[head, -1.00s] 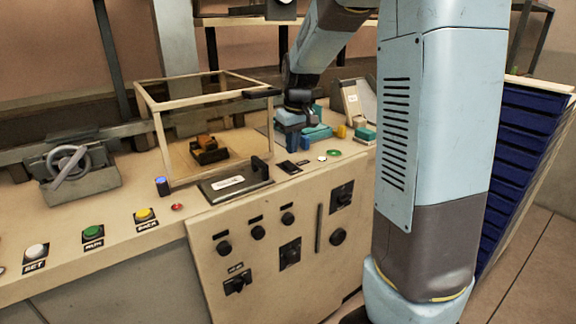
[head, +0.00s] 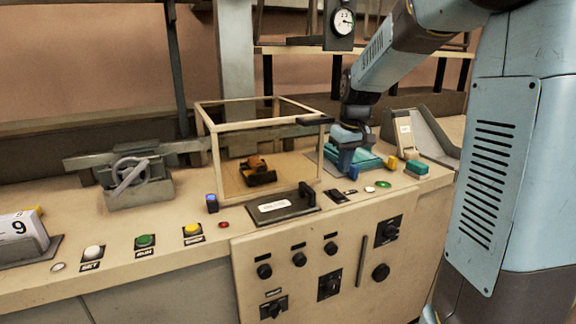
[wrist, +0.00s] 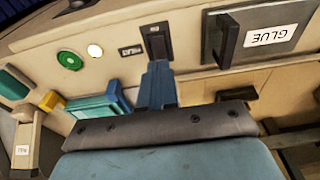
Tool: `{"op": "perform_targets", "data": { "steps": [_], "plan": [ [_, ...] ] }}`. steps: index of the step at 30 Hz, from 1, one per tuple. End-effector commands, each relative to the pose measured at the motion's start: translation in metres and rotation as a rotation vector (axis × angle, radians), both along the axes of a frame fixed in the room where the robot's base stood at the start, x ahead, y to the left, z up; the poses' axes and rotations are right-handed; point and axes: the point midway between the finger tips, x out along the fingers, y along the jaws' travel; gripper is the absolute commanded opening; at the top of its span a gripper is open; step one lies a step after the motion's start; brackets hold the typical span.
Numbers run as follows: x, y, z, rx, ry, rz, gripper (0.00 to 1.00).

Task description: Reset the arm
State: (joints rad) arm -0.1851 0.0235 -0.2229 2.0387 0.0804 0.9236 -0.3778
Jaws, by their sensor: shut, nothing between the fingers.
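My arm comes down from the upper right in the head view. My gripper (head: 346,166) points down over the right part of the bench, beside the teal block (head: 365,161). In the wrist view the blue fingers of my gripper (wrist: 158,68) are together with nothing between them. They overlap the lower edge of a black switch (wrist: 156,42) in that picture; I cannot tell whether they touch it. The panel marked GLUE (wrist: 258,36) with its black handle is to the right of the fingers. It also shows in the head view (head: 274,207).
A clear-sided box frame (head: 204,150) with an orange-brown object (head: 257,170) inside stands left of my gripper. A green button (wrist: 69,60) and yellow block (wrist: 50,101) are near. A grey clamp device (head: 136,182) and coloured buttons lie further left.

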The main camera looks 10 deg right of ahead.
Motion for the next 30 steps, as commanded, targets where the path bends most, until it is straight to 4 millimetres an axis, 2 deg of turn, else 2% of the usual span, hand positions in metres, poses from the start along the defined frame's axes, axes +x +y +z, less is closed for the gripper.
{"op": "perform_targets", "data": {
  "steps": [6, 15, 22, 30],
  "plan": [
    [-0.048, -0.002, 0.029, 0.023, -0.057, -0.05, 0.0],
    [-0.123, 0.0, 0.055, 0.047, -0.142, -0.129, 0.0],
    [-0.18, 0.001, 0.063, 0.053, -0.209, -0.188, 0.0],
    [-0.239, 0.004, 0.059, 0.049, -0.285, -0.258, 0.0]
  ]
}}
